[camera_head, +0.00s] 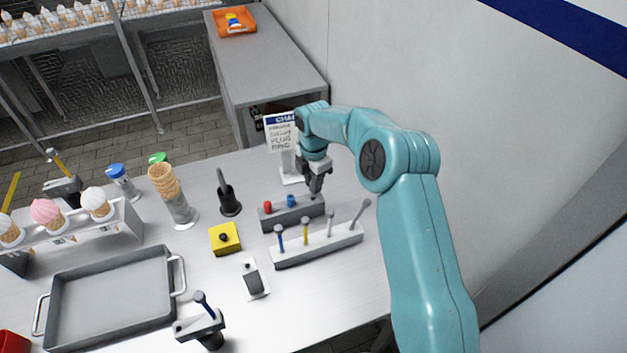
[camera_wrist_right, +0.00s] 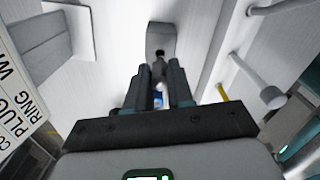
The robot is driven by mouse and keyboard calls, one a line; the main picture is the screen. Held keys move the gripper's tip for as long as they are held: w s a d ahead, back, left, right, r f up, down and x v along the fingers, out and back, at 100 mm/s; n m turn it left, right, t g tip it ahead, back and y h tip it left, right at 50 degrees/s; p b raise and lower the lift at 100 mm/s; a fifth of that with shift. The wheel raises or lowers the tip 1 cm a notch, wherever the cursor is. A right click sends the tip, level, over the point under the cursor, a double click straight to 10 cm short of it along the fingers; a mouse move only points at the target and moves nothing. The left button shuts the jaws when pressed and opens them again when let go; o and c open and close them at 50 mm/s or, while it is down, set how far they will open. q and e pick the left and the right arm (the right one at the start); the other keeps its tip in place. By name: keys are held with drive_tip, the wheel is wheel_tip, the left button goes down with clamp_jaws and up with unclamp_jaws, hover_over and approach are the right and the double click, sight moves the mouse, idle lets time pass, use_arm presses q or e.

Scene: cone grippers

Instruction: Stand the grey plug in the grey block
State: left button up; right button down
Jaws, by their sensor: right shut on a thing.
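The grey block (camera_head: 285,220) lies on the table with a red plug (camera_head: 268,207) and a blue plug (camera_head: 291,201) standing in it. My right gripper (camera_head: 316,190) points down at the block's right end and is shut on a small dark grey piece, which looks like the grey plug (camera_wrist_right: 160,60). The fingers hide most of the plug. In the right wrist view the block's end (camera_wrist_right: 161,32) shows just past the fingertips. I cannot tell whether the plug's lower end is in a hole or above it. My left gripper is not in view.
A white rack (camera_head: 318,246) with several upright pegs stands close in front of the block. A sign (camera_head: 281,135) stands behind. A dark holder (camera_head: 230,205) and a yellow block (camera_head: 225,238) are to the left. A grey tray (camera_head: 110,300) lies at front left.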

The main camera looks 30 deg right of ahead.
drive_tip(key=shift+f+b, duration=1.2)
drive_tip(key=shift+f, duration=0.6)
drive_tip(key=c, duration=0.9)
unclamp_jaws()
wheel_tip(320, 180, up, 16)
drive_tip(key=shift+r, duration=0.2)
drive_tip(key=shift+f, duration=0.1)
